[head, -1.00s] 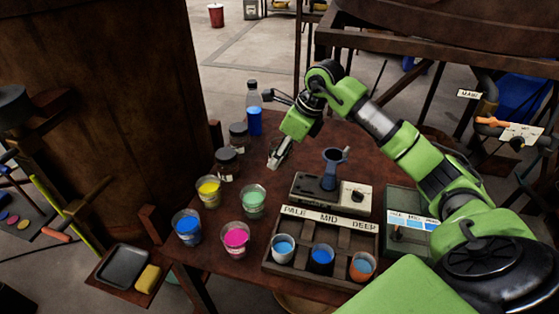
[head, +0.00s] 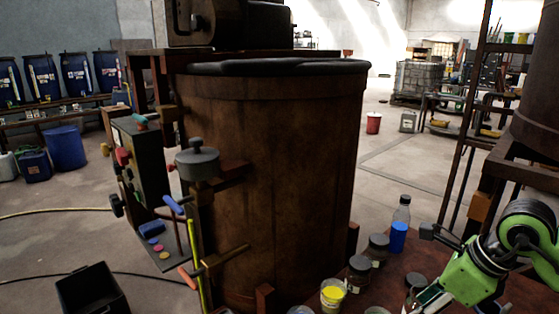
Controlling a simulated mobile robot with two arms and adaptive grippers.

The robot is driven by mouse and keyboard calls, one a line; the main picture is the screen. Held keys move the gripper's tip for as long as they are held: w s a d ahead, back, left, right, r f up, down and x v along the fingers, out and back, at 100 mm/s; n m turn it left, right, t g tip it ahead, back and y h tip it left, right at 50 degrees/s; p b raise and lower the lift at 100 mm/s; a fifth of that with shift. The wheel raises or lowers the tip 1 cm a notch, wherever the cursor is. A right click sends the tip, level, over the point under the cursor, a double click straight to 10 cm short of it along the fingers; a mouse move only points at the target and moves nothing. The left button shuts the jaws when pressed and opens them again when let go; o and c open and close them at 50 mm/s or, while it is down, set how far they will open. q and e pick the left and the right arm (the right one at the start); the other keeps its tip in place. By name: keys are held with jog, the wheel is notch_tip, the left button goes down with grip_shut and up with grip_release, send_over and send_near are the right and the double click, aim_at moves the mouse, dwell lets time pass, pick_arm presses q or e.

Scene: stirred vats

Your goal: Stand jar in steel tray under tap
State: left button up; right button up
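Two dark-lidded jars, a rear one (head: 379,247) and a front one (head: 360,268), stand on the brown table at the lower right. Another dark round lid (head: 414,281) shows right beside my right gripper (head: 424,300). The gripper reaches in from the right, low over the table. Its fingers are small and partly cut off, so I cannot tell whether they are open or hold that lidded thing. My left gripper is not in view. I cannot make out a steel tray or its tap.
A bottle of blue liquid (head: 398,236) stands behind the jars, and a yellow paint cup (head: 332,293) in front. A big brown vat (head: 270,180) fills the middle. A control panel (head: 140,160) and a black bin (head: 92,290) are at left. Open floor lies behind.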

jog(key=s+a+f+n+g+h, duration=0.1)
jog(key=s+a+n+g, duration=0.3)
jog(key=n, duration=0.9)
jog(key=s+a+f+n+g+h+p, duration=0.1)
jog(key=s+a+n, duration=0.5)
jog(key=n, duration=0.8)
jog(key=f+g+h, duration=0.1)
jog(key=g, duration=0.1)
jog(key=shift+a+n+g+p, duration=0.3)
jog(key=shift+g, duration=0.1)
jog(key=shift+f, duration=0.15)
